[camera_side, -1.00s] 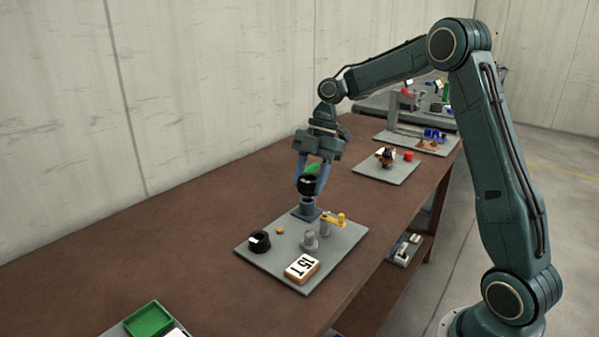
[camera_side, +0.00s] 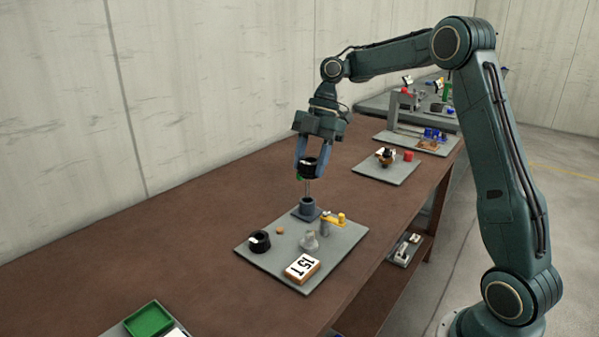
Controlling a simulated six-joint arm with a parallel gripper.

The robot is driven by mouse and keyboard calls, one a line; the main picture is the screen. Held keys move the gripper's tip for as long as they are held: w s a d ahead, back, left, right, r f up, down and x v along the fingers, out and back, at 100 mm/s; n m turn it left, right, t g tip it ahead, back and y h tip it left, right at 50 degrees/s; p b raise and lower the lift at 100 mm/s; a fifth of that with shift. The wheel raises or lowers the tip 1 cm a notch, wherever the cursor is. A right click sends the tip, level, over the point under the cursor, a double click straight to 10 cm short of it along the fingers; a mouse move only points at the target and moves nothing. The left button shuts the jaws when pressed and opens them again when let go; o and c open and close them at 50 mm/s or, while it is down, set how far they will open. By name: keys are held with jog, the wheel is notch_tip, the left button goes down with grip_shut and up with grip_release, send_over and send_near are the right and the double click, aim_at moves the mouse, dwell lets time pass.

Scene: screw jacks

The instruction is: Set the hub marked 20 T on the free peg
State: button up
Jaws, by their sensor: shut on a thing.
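My gripper (camera_side: 311,160) is shut on a black ring-like hub (camera_side: 309,167) and holds it above the grey plate (camera_side: 345,250). A bit of green shows at the hub's lower left; any marking on it is too small to read. Below the hub, a thin upright rod (camera_side: 307,188) runs down to a blue-grey base (camera_side: 307,209) at the plate's back. I cannot tell whether the rod hangs from the hub or stands in the base. A second black hub (camera_side: 259,242) with a white patch sits at the plate's left. A block marked 15 T (camera_side: 301,268) lies at the plate's front.
A grey conical part (camera_side: 310,242), a yellow crank-like part (camera_side: 333,220) and a small orange disc (camera_side: 280,230) are on the plate. A green tray (camera_side: 149,319) is at the lower left. Another plate (camera_side: 387,174) with parts stands farther back. The brown bench (camera_side: 190,240) left of the plate is clear.

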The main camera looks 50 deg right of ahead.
jog(key=shift+w+a, duration=0.1)
jog(key=shift+w+a+f+m+t, duration=0.35)
jog(key=shift+w+f+m, duration=0.2)
jog(key=shift+m, duration=0.25)
jog(key=w+a+f+m+t+h, duration=0.1)
jog(key=w+a+f+m+t, duration=0.15)
jog(key=w+f+m, duration=0.45)
jog(key=m+t+h, duration=0.1)
jog(key=m+h, duration=0.2)
jog(key=m, duration=0.6)
send_over(280, 229)
jog(key=shift+w+f, duration=0.15)
jog(key=shift+f, duration=2.75)
jog(key=shift+f, duration=0.15)
jog(key=shift+f, duration=2.35)
jog(key=shift+f, duration=1.25)
